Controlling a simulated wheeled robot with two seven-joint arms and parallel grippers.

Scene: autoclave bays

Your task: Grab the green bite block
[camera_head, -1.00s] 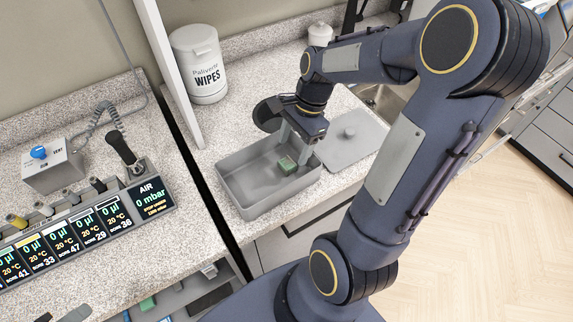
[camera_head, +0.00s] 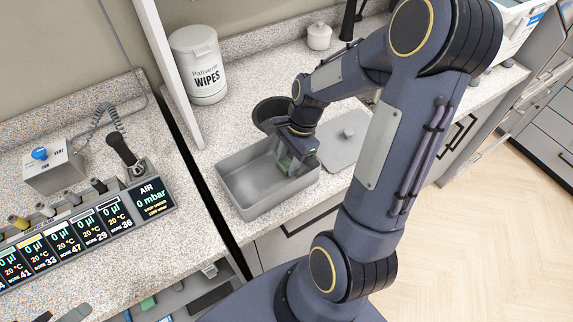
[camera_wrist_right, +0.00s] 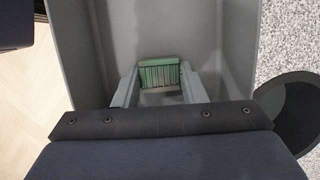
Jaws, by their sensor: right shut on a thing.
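The green bite block (camera_head: 285,163) is a small ribbed block inside the grey open bin (camera_head: 240,196) on the speckled counter. My right gripper (camera_head: 288,165) reaches down into the bin from above, near its right end, and is shut on the block. In the right wrist view the block (camera_wrist_right: 159,75) sits between the two grey fingers (camera_wrist_right: 160,88), with the bin walls around it. Whether the block touches the bin floor is hard to tell. My left gripper is not in view.
A grey lid (camera_head: 344,138) lies on the counter right of the bin. A white wipes tub (camera_head: 199,65) and a small white jar (camera_head: 318,36) stand behind. A panel with several displays (camera_head: 75,235) is at the left, past a dark gap.

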